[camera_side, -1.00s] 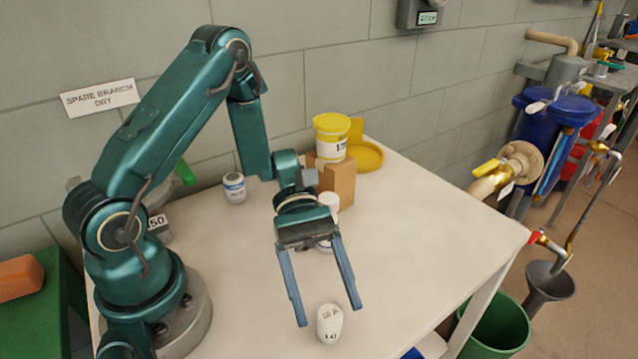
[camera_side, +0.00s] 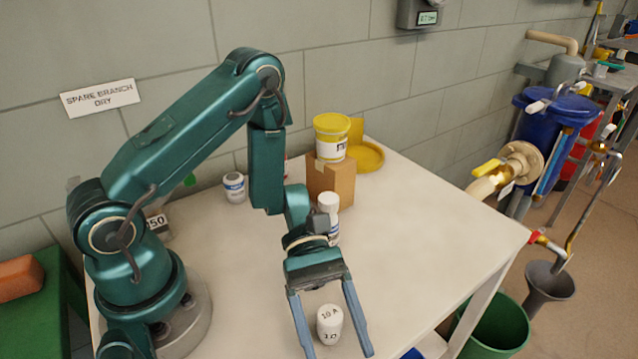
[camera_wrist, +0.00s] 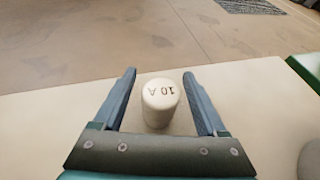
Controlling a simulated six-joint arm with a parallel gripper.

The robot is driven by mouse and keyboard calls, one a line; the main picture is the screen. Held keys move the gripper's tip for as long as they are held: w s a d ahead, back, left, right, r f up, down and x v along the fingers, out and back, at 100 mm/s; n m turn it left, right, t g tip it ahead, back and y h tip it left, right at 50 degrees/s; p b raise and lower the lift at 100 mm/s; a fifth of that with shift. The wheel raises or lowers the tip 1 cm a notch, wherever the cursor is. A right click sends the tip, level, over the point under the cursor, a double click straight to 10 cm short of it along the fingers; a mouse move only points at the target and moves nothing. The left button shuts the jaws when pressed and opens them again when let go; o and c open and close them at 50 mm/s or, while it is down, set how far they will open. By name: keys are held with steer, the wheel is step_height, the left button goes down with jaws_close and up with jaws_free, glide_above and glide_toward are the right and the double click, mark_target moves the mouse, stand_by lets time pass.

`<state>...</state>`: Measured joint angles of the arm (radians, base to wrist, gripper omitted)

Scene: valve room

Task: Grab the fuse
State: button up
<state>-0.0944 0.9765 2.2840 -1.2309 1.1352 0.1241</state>
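The fuse (camera_side: 329,325) is a short white cylinder marked "10 A", standing on the white table near its front edge. It also shows in the wrist view (camera_wrist: 160,102), between my two fingers. My gripper (camera_side: 340,350) is open, with one blue-grey finger on each side of the fuse. In the wrist view, my gripper (camera_wrist: 158,78) shows a gap between each finger and the fuse. The fingers do not appear to touch it.
The white table (camera_side: 430,225) is clear to the right. Behind my gripper stand a white bottle (camera_side: 329,204) and a cardboard box (camera_side: 340,180) with a yellow-lidded tub (camera_side: 331,138) on top. A small white jar (camera_side: 234,187) stands near the wall.

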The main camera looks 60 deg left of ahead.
jaws_close()
steer(key=shift+r, duration=0.2)
